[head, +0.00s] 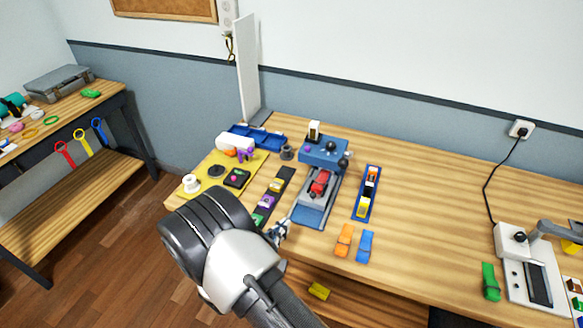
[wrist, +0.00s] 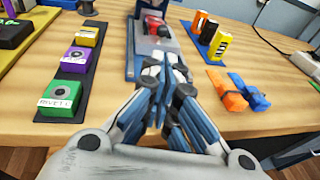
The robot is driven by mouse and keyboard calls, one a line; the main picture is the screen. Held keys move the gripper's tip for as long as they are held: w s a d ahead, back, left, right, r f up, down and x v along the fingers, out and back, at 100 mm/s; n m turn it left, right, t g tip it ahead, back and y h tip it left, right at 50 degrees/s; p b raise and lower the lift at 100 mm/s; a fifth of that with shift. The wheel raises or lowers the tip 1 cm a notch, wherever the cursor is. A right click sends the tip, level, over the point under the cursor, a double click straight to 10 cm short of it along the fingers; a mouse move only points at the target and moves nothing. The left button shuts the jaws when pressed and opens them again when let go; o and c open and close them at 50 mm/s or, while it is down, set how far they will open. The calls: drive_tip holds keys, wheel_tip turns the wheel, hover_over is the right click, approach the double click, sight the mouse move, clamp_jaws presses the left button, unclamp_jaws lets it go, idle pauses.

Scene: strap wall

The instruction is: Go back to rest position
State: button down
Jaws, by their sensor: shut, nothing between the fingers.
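My gripper (head: 279,232) is shut and empty. In the head view it is at the front edge of the wooden table (head: 420,220), just left of the foot of a blue and grey device (head: 310,212). In the wrist view my gripper (wrist: 163,75) points towards this device, which carries a red part (wrist: 152,25). I cannot tell whether the fingertips touch the device. My white and dark arm covers the table's near left corner in the head view.
A dark strip with green (wrist: 65,91), yellow and purple blocks lies left of my gripper. A blue tray (wrist: 198,37) with several pieces, an orange piece (head: 344,240) and a blue piece (head: 365,246) lie to the right. A white panel (head: 247,70) stands behind. Table right of centre is clear.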

drive_tip(key=s+d+r+m+g+h, duration=0.1)
drive_tip(key=s+d+r+m+g, duration=0.35)
drive_tip(key=d+r+m, duration=0.45)
drive_tip(key=s+d+r+m+g+h, duration=0.1)
drive_tip(key=s+d+r+m+g, duration=0.4)
drive_tip(key=d+r, duration=0.5)
drive_tip(key=s+r+m+y, duration=0.4)
drive_tip(key=s+m, duration=0.3)
drive_tip(key=s, duration=0.2)
drive_tip(key=s+r+m+y, duration=0.5)
drive_tip(key=s+m+y, duration=0.1)
drive_tip(key=s+m, duration=0.2)
drive_tip(key=shift+s+a+m+t, duration=0.3)
drive_tip(key=shift+s+a+t, duration=0.05)
drive_tip(key=shift+s+t, duration=0.15)
